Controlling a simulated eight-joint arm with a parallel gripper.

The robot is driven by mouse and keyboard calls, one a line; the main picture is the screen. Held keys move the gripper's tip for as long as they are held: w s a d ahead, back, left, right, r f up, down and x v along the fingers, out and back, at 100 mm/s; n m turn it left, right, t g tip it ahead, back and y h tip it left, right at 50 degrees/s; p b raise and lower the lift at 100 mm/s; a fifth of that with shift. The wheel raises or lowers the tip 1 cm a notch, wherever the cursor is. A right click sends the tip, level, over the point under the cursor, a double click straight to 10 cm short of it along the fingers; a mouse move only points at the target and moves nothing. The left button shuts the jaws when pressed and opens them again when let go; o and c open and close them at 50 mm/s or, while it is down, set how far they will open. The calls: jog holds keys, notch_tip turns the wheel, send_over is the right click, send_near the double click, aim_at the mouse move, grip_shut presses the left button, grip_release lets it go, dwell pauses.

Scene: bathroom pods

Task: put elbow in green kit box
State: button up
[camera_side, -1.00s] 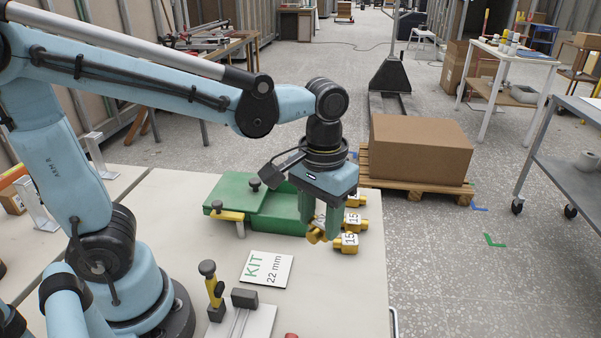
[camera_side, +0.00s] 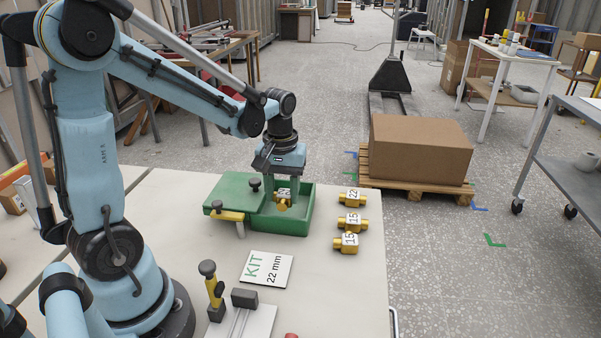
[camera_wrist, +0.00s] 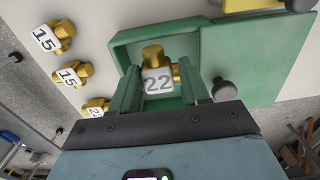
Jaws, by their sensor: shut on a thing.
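My gripper (camera_side: 284,200) is shut on a brass elbow (camera_wrist: 152,54) with a white label reading 22. It holds the elbow over the open right part of the green kit box (camera_side: 305,221). In the side view the held elbow (camera_side: 282,205) shows between the fingers, below or near rim height; I cannot tell if it touches the floor. In the wrist view the box (camera_wrist: 122,51) surrounds the fingers. Three other brass fittings stand in a row right of the box: one labelled 22 (camera_side: 352,200) and two labelled 15 (camera_side: 351,223) (camera_side: 346,243).
A green lid-like plate (camera_side: 237,193) with black knobs covers the box's left part, with a yellow clamp bar (camera_side: 227,215) at its front. A card reading KIT 22 mm (camera_side: 267,269) lies in front. A fixture with a yellow handle (camera_side: 213,285) stands nearer.

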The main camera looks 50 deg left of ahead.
aim_at(282, 205)
jog(key=shift+w+a+f, duration=0.1)
jog(key=shift+a+f, duration=0.3)
jog(key=shift+f, duration=1.85)
jog(key=shift+f, duration=0.1)
jog(key=o, duration=0.8)
